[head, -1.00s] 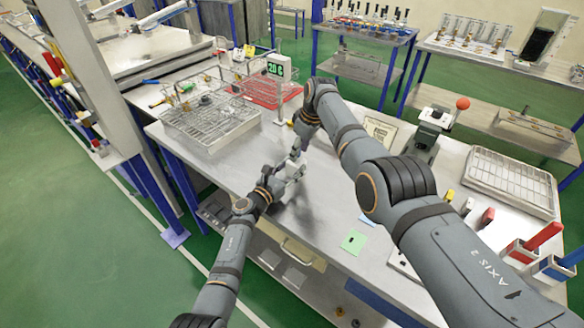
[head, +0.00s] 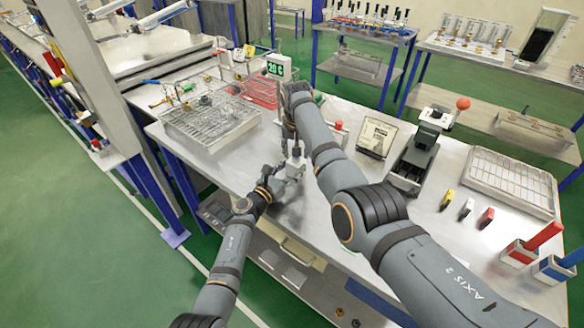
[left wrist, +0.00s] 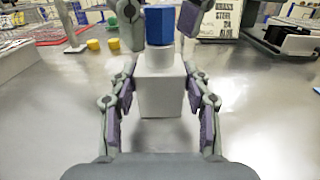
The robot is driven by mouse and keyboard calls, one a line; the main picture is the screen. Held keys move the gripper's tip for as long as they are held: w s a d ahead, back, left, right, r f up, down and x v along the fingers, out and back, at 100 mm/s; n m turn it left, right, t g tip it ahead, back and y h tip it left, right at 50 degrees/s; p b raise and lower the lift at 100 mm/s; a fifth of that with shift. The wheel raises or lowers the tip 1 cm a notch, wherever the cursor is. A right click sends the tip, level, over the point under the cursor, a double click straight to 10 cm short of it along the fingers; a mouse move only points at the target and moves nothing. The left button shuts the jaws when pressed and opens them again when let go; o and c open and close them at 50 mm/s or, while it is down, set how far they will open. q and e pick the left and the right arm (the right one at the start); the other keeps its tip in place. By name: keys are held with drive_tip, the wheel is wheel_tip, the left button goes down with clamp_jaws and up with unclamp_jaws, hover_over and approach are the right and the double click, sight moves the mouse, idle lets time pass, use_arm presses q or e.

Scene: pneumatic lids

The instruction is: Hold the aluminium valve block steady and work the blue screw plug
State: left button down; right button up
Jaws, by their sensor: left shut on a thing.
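The aluminium valve block (left wrist: 161,88) stands upright in the left wrist view. My left gripper (left wrist: 160,72) is shut on the block, one finger on each side. In the head view the left gripper (head: 277,182) holds the small pale block (head: 293,172) at the bench's front. My right gripper (head: 296,152) points down over the block. Its fingers flank the plug in the left wrist view; whether they press on it I cannot tell.
A wire basket (head: 208,118) stands on the bench at the left, beside a green "20 C" display (head: 277,67). A sign card (head: 376,136), a black device (head: 414,158) and an empty tray (head: 508,180) are to the right. The bench around the block is mostly clear.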

drive_tip(key=shift+m, duration=0.3)
drive_tip(key=shift+a+m+h, duration=0.15)
drive_tip(key=shift+m+h, duration=0.25)
drive_tip(key=shift+m, duration=0.7)
clamp_jaws()
drive_tip(key=n+y, duration=0.1)
drive_tip(key=n, duration=0.2)
drive_tip(key=d+n, duration=0.1)
drive_tip(key=n, duration=0.2)
drive_tip(key=shift+n+y, duration=0.4)
drive_tip(key=shift+n, duration=0.7)
drive_tip(key=shift+w, duration=0.1)
drive_tip(key=n, duration=0.2)
drive_tip(key=shift+w+d+r+n+g+y, duration=0.1)
drive_tip(key=shift+d+n+g+y, duration=0.05)
drive_tip(key=shift+n+g+y, duration=0.2)
drive_tip(key=shift+n, duration=0.65)
